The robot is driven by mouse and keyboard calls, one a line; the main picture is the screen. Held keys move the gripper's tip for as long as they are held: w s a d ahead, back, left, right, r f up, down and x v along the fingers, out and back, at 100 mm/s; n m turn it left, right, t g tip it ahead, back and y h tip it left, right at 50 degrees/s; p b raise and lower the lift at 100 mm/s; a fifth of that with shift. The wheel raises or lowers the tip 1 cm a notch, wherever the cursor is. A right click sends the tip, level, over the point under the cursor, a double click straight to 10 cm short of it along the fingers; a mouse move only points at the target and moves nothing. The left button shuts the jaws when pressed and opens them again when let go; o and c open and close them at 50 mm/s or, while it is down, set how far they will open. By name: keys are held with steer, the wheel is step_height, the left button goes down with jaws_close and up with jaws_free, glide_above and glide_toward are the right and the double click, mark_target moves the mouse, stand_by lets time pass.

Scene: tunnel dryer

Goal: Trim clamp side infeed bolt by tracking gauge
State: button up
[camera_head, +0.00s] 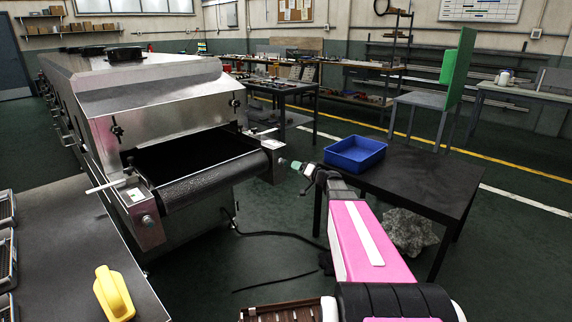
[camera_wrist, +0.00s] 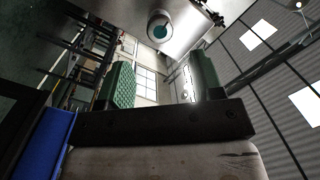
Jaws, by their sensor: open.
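The tunnel dryer's infeed (camera_head: 200,180) with its black belt is left of centre in the head view. Its right end bracket (camera_head: 266,160) carries a round bolt head (camera_head: 282,162). My gripper (camera_head: 297,166) is just right of that bracket, pointing at it. In the wrist view a round head with a teal face (camera_wrist: 159,28) is on a metal plate, beyond my open green-padded fingers (camera_wrist: 163,78); nothing is between them. The left bracket (camera_head: 146,222) has another round head (camera_head: 147,220) and a small pale plate (camera_head: 134,195), perhaps the gauge; its marking is too small to read.
A grey bench (camera_head: 75,265) with a yellow object (camera_head: 113,293) is at left. A cable (camera_head: 275,234) crosses the open floor.

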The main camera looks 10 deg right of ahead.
mark_target(286, 163)
steer(key=x, duration=0.8)
steer(key=shift+w+a, duration=0.1)
steer(key=c, duration=0.9)
